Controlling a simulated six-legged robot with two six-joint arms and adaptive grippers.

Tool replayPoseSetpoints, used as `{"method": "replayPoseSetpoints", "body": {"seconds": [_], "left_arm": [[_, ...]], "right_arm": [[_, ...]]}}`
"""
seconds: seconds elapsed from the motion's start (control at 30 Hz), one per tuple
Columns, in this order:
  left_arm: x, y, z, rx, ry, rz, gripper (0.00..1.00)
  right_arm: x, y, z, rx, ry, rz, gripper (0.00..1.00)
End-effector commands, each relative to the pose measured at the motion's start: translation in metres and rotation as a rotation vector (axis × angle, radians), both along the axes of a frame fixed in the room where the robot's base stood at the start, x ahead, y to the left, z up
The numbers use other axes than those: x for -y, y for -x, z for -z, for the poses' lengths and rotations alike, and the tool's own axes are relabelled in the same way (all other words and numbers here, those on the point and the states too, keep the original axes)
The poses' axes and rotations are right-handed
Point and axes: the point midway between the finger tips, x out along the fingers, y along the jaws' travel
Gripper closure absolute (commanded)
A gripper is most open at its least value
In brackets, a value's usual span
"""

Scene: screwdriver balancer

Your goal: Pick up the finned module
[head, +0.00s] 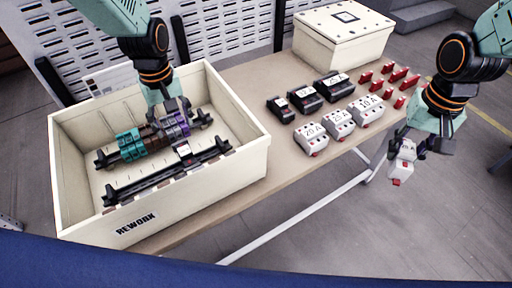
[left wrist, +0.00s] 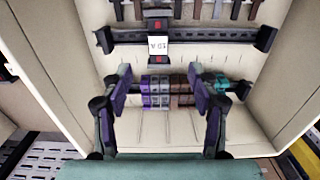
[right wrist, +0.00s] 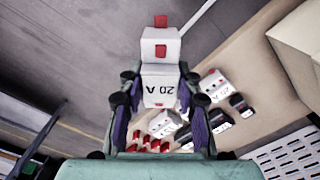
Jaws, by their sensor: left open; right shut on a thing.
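My left gripper (head: 170,108) is open inside the cream REWORK box, over the back rail's row of teal, brown and purple blocks (head: 131,145). In the left wrist view its fingers (left wrist: 160,80) are apart on either side of part of that row (left wrist: 180,82); I cannot tell contact. Fins are not clear on any module.
The REWORK box (head: 225,180) has high walls. On the table (head: 262,85) stand black modules (head: 305,97), white modules (head: 338,122) and several small red pieces (head: 388,82). A closed cream box (head: 340,45) stands at the back. The table's front strip is clear.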

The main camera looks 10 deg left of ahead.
Motion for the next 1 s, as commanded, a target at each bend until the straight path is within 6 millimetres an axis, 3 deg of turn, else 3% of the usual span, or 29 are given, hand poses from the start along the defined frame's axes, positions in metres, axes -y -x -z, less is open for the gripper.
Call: {"method": "replayPoseSetpoints", "body": {"seconds": [0.17, 0.5, 0.77, 1.0], "left_arm": [[0.001, 0.0, 0.011, -0.001, 0.0, 0.0, 0.4], [0.001, -0.003, 0.063, -0.003, 0.0, 0.0, 0.4], [0.0, -0.006, 0.081, -0.001, 0.0, 0.001, 0.4], [0.0, -0.012, 0.113, -0.003, 0.0, 0.0, 0.4]], "right_arm": [[0.0, 0.0, 0.006, 0.0, 0.0, 0.001, 1.0], [0.001, -0.003, 0.004, 0.0, 0.0, 0.0, 1.0], [0.0, -0.004, 0.002, 0.0, 0.0, 0.001, 1.0], [0.0, -0.004, 0.0, 0.0, 0.0, 0.0, 1.0]]}}
